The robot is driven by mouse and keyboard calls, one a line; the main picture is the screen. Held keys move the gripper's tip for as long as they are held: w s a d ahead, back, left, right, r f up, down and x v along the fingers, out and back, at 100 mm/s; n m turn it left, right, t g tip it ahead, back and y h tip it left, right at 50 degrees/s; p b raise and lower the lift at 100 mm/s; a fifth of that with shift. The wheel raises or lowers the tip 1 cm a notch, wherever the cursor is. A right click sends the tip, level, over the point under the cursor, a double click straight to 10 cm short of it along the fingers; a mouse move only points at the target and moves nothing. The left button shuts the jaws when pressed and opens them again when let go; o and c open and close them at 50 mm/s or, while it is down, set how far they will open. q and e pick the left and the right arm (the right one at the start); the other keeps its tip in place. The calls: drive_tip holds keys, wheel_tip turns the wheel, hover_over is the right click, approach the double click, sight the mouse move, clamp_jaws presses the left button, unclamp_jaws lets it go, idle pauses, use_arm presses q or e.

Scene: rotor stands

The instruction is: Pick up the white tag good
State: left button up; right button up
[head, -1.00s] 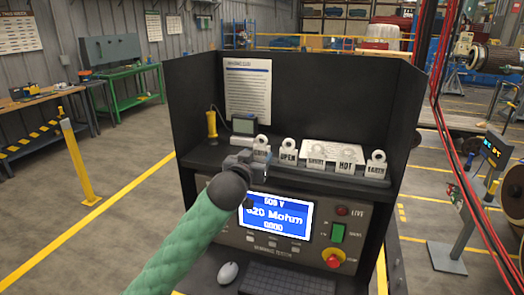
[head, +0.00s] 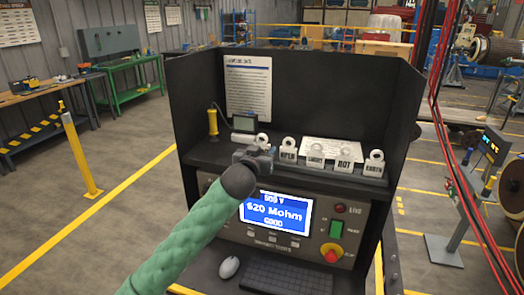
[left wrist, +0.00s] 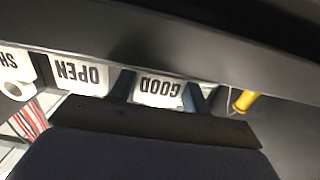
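The white good tag (head: 262,139) stands on the shelf of the dark test booth, at the left end of the tag row. In the head view my left gripper (head: 257,155) hides most of it, leaving its ring top visible. In the left wrist view the tag, lettered GOOD (left wrist: 160,90), shows upside down between the two fingers of my left gripper (left wrist: 160,98). The fingers are apart, one at each side of the tag; firm contact cannot be seen. My right gripper is not in view.
White tags OPEN (head: 287,151), SHORT (head: 314,156), HOT (head: 344,159) and EARTH (head: 373,165) stand to the right. A yellow-handled probe (head: 212,122) and a small meter (head: 244,123) are left of the good tag. The lit screen (head: 276,212) is below the shelf.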

sight(262, 134)
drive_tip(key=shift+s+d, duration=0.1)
use_arm(q)
drive_tip(key=shift+r, duration=0.25)
wheel_tip(262, 134, up, 8)
drive_tip(key=b, duration=0.3)
drive_tip(key=shift+r, duration=0.2)
drive_tip(key=shift+r+b, duration=0.35)
drive_tip(key=shift+r, duration=0.25)
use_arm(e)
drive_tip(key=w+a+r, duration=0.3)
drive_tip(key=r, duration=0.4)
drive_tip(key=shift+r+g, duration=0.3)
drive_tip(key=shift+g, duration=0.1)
